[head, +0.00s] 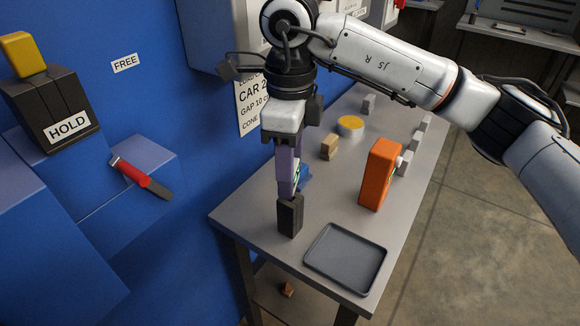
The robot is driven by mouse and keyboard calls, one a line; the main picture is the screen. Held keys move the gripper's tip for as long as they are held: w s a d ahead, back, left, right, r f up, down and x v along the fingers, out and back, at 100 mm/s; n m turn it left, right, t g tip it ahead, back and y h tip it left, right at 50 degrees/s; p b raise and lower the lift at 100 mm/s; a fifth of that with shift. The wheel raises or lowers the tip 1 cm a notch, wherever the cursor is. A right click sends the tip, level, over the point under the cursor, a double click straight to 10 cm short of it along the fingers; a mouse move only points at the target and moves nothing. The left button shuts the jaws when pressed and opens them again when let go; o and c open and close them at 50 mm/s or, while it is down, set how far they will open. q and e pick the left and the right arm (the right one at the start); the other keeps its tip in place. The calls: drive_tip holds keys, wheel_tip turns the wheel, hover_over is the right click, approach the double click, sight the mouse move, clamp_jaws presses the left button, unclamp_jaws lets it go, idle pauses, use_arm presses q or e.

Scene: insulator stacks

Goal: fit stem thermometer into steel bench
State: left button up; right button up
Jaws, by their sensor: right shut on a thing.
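My right gripper (287,140) points down over the left part of the grey steel bench (245,211). It is shut on a tall purple thing (287,168), which I take to be the stem thermometer. A pale and green strip shows on its right side. The thing hangs upright, with its lower end at the top of a dark block (290,216) on the bench. I cannot tell whether the two touch or are joined. My left gripper is not in view.
A dark tray (345,260) lies at the near bench edge. An orange case (380,174) stands to the right. A tan block (329,147), a yellow-topped round tin (350,126) and several small grey blocks stand farther back. A red-handled tool (140,179) lies on blue housing at left.

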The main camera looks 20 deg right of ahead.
drive_tip(key=shift+f+b, duration=0.55)
drive_tip(key=shift+f, duration=0.25)
drive_tip(key=shift+f+b, duration=0.4)
drive_tip(key=shift+f, duration=0.1)
drive_tip(key=o, duration=1.2)
wheel_tip(320, 180, up, 9)
drive_tip(key=shift+r+p, duration=0.1)
drive_tip(key=shift+p, duration=0.25)
drive_tip(key=shift+r, duration=0.6)
